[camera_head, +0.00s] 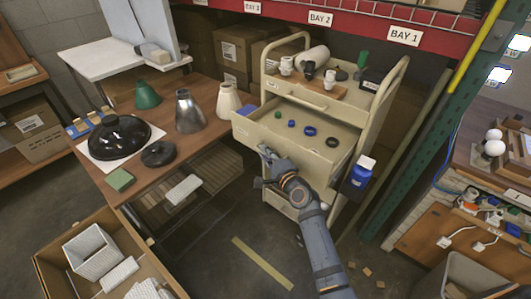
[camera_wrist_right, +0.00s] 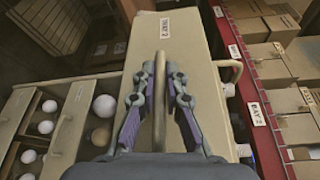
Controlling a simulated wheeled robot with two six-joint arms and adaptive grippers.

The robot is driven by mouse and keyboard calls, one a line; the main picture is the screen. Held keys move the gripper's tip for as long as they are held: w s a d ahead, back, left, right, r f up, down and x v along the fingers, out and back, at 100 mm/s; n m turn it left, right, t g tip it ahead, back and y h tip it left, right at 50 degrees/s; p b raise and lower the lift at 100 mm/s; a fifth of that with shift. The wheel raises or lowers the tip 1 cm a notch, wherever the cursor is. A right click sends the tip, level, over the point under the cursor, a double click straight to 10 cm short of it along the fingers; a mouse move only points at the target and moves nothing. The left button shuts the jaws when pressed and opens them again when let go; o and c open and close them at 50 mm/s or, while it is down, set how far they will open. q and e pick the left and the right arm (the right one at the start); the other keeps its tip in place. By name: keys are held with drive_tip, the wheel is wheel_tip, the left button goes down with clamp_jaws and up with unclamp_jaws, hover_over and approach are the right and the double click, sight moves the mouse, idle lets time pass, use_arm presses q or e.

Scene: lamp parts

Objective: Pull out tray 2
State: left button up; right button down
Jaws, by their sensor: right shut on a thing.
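The open tray (camera_head: 283,153) is a beige drawer pulled partly out of the beige trolley (camera_head: 384,112). It holds several small blue and dark rings and caps. My right gripper (camera_head: 265,167) is at the tray's front. In the right wrist view, its fingers (camera_wrist_right: 161,100) are shut on a bar handle (camera_wrist_right: 160,75) in front of the beige tray front (camera_wrist_right: 200,105). A small label (camera_wrist_right: 165,27) on that front is too small to read surely. My left gripper is not in view.
A closed drawer with a handle (camera_head: 302,101) is above the open tray. A wooden table (camera_head: 196,139) with lamp shades stands left. A blue bottle (camera_head: 361,172) hangs at the trolley's right. Compartments with white bulbs (camera_wrist_right: 104,106) show in the wrist view. The floor ahead has open room.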

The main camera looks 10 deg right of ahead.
drive_tip(key=c, duration=1.4)
unclamp_jaws()
drive_tip(key=shift+f, duration=0.1)
drive_tip(key=shift+s+d, duration=0.1)
drive_tip(key=shift+s, duration=0.05)
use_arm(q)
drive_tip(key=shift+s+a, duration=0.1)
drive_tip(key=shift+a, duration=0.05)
use_arm(e)
drive_tip(key=v, duration=1.1)
drive_tip(key=shift+s, duration=0.3)
